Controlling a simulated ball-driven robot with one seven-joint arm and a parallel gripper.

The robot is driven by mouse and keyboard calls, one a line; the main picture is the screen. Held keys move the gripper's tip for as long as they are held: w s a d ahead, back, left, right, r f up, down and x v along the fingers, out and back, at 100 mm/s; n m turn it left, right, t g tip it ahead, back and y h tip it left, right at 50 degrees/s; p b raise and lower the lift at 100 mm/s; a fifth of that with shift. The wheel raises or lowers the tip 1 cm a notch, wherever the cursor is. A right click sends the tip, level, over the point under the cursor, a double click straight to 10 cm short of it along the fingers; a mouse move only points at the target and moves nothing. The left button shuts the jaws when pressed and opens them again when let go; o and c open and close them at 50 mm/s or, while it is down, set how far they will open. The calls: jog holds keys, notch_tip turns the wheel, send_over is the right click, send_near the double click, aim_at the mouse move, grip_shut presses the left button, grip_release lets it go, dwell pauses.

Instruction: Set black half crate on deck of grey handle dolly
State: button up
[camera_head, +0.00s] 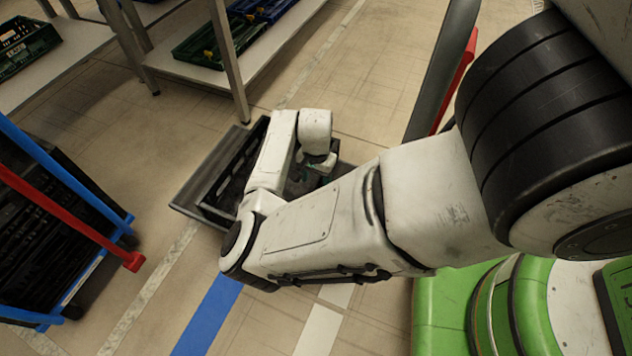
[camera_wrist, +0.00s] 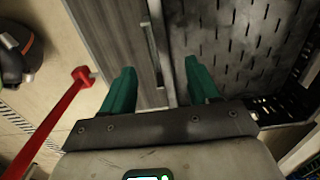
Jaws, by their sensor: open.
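The black half crate (camera_head: 233,170) sits on the flat grey deck (camera_head: 188,187) of the dolly, partly hidden by my arm. My gripper (camera_head: 318,168) is low over the crate's right side. In the wrist view my gripper (camera_wrist: 160,75) is open, its two teal fingers on either side of the crate's wall (camera_wrist: 157,40). The crate's slotted floor (camera_wrist: 240,45) lies to the right of that wall and the grey deck (camera_wrist: 115,35) to the left. I cannot tell whether the fingers touch the wall.
A grey post with a red part (camera_head: 462,75) stands right of the crate. A blue-framed dolly (camera_head: 72,180) with black crates and a red handle is at left. A shelf (camera_head: 200,75) with crates stands behind. Floor in front is clear, with blue and white lines.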

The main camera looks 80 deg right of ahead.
notch_tip(320, 180, up, 5)
jog(key=shift+f+p, duration=0.1)
jog(key=shift+p, duration=0.7)
jog(key=s+d+r+n+h, duration=0.2)
jog(key=d+r+n+h, duration=0.1)
jog(key=d+r, duration=0.4)
jog(key=w+a+r+n+h, duration=0.1)
jog(key=w+r+n+h, duration=0.1)
jog(key=w+r+n, duration=0.25)
jog(key=s+a+f+n+y, duration=0.1)
jog(key=a+n, duration=0.5)
jog(key=a, duration=0.9)
jog(key=s+a+f+n+t+y, duration=0.1)
jog(key=a+f+n, duration=0.4)
jog(key=a, duration=1.1)
jog(key=s+n+y, duration=0.1)
jog(key=n+y, duration=0.1)
jog(key=shift+y, duration=0.4)
